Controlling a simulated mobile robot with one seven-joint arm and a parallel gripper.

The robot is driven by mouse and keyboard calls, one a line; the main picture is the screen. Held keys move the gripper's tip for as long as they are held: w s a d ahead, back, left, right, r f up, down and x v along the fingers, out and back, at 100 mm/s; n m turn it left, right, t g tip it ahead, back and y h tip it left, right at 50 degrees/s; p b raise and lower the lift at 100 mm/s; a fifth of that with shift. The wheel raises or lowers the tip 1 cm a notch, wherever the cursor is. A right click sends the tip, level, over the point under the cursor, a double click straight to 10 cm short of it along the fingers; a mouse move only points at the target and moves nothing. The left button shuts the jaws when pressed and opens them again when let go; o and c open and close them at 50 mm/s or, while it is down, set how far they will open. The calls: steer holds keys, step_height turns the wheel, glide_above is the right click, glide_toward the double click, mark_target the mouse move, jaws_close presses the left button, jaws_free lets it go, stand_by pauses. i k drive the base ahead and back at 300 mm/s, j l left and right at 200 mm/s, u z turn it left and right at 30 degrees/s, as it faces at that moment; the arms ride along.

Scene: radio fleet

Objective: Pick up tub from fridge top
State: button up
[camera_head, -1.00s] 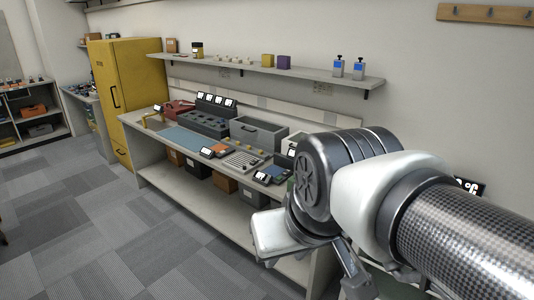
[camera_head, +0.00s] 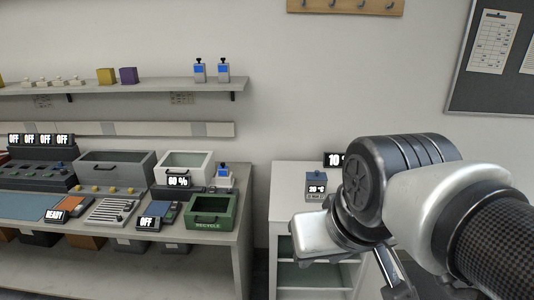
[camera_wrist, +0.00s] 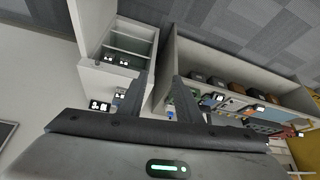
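A white cabinet with shelves behind its front, which looks like the fridge (camera_head: 288,202), stands right of the bench in the head view. It shows tilted at upper left in the wrist view (camera_wrist: 94,82). A small grey box with a blue top and a "°C" display (camera_head: 316,188) sits on its top; a dark percentage display (camera_head: 332,159) stands behind. I cannot make out a clear tub; my arm hides the right part of the top. My gripper (camera_wrist: 162,76) has its two fingers apart with nothing between them, in front of the fridge.
The bench (camera_head: 240,215) at left holds a green recycle bin (camera_head: 211,214), a white bin (camera_head: 184,166), a grey bin (camera_head: 115,170) and several devices. A wall shelf (camera_head: 130,88) runs above it. A narrow gap separates bench and fridge.

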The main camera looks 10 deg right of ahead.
mark_target(315, 192)
steer(key=i+j+z, duration=0.1)
steer(key=z, duration=0.4)
steer(key=j+z, duration=0.3)
steer(key=z, duration=0.2)
steer(key=j+z, duration=0.25)
steer(key=z, duration=0.2)
steer(key=j+z, duration=0.55)
steer(key=j, duration=0.15)
steer(key=i, duration=0.05)
